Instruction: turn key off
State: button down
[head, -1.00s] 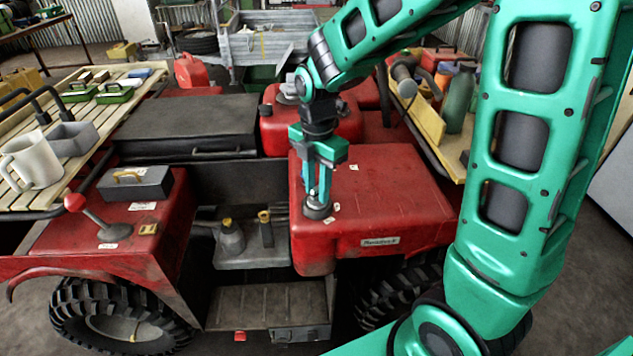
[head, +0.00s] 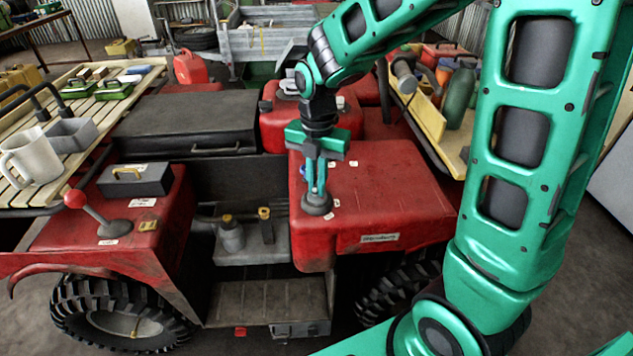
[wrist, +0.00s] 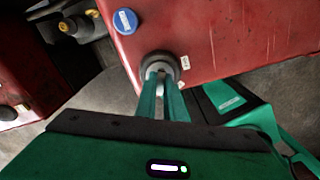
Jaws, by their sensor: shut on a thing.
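The key switch is a round dark grey collar (head: 317,205) on the near left corner of the red body panel (head: 385,205). It also shows in the wrist view (wrist: 173,62). My gripper (head: 316,192) points straight down onto it. In the wrist view my gripper's two green fingers (wrist: 160,73) are close together and shut on a small pale key piece at the middle of the collar. The key itself is mostly hidden by the fingertips. Small white labels (wrist: 185,62) sit beside the collar.
A blue round cap (wrist: 125,21) is on the same red panel near the switch. A red-knobbed lever (head: 75,199) and a dark grey box (head: 135,180) stand on the left fender. A footwell with yellow-topped pedals (head: 265,213) lies between.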

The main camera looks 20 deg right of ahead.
dwell(0.3)
jog(key=n, duration=0.5)
jog(key=c, duration=1.9)
grip_release()
jog(key=shift+o, duration=0.2)
jog(key=shift+r, duration=4)
